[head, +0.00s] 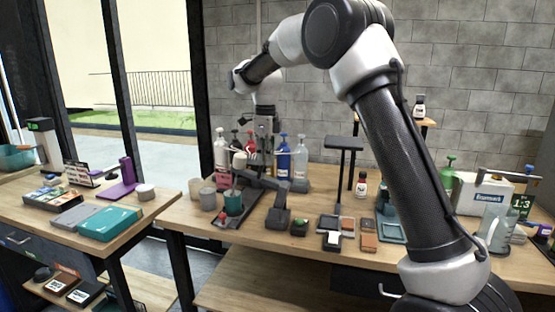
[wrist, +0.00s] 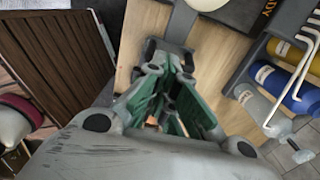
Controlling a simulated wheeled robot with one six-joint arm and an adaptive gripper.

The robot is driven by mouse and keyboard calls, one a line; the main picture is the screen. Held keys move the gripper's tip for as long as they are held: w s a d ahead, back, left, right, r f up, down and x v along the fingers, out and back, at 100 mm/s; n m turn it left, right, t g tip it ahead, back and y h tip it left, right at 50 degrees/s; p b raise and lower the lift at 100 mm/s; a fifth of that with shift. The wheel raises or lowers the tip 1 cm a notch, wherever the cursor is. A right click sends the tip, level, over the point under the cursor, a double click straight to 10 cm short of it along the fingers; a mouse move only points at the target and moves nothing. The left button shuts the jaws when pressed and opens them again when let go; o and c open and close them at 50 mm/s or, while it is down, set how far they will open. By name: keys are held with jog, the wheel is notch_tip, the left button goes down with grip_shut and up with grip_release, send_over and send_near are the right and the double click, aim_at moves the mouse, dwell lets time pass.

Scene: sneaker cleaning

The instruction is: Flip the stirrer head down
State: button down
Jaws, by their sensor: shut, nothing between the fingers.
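The stirrer (head: 279,212) stands on the worktable with its grey head (head: 258,180) reaching left from the upright, close over a teal cup (head: 233,203). The head looks nearly level; I cannot tell whether it is fully down. My gripper (head: 263,150) hangs behind the stirrer, fingers pointing down, partly lost among the bottles. In the wrist view my gripper (wrist: 165,112) has its green-lined fingers shut with nothing held. I cannot tell whether it touches the stirrer.
A blue bottle (head: 283,160) and a clear bottle (head: 300,165) stand behind the stirrer; a white bottle (head: 220,150) stands left. Grey cups (head: 207,198) stand left of the teal cup. A black stand (head: 343,145) rises to the right. The table's front edge is partly clear.

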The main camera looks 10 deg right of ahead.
aim_at(256, 175)
jog(key=shift+w+a+f, duration=0.3)
jog(key=shift+w+a, duration=0.1)
jog(key=shift+a, duration=0.35)
jog(key=shift+w+a+f, duration=0.3)
jog(key=shift+w+a, duration=0.1)
jog(key=shift+a, duration=0.3)
